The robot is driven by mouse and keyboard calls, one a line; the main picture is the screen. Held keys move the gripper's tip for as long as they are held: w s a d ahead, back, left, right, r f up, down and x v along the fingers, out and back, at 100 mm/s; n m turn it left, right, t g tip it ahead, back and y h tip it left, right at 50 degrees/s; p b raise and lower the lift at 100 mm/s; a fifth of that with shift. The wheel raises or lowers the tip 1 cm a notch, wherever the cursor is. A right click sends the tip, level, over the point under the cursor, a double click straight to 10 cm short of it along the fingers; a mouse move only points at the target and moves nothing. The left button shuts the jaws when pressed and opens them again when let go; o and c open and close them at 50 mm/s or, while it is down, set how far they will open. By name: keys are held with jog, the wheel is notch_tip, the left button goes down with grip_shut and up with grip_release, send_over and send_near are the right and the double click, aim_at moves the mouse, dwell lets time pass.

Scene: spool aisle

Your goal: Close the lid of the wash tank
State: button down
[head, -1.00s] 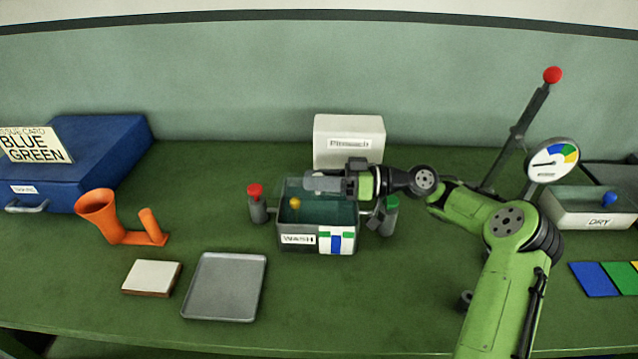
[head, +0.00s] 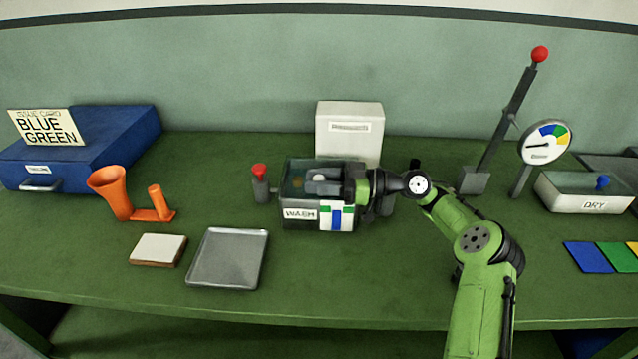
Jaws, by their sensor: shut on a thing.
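The wash tank (head: 298,225) is a dark-rimmed box with a WASH label and a blue, white and green patch on its front. It stands mid-table. My gripper (head: 318,183) reaches in from the right over the tank's top and is shut. A small pale thing (head: 319,177) shows at its fingers; I cannot tell exactly what it is. A small orange-yellow knob (head: 297,183) shows left of the fingers, inside the tank's outline. My gripper and wrist hide the tank's right part, and I cannot make out the lid clearly.
A red-capped post (head: 260,184) stands left of the tank, a white box (head: 350,132) behind it. A grey tray (head: 228,258) and an orange funnel stand (head: 110,190) are to the left. A red-knobbed lever (head: 510,110), gauge (head: 546,143) and DRY tank (head: 585,193) are right.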

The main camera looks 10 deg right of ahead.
jog(key=shift+f, duration=0.2)
jog(key=c, duration=0.9)
grip_release()
jog(key=shift+r, duration=0.1)
jog(key=shift+d, duration=0.1)
jog(key=s+d+p, duration=0.3)
jog(key=d+p, duration=0.2)
jog(key=d, duration=1)
jog(key=shift+d, duration=0.15)
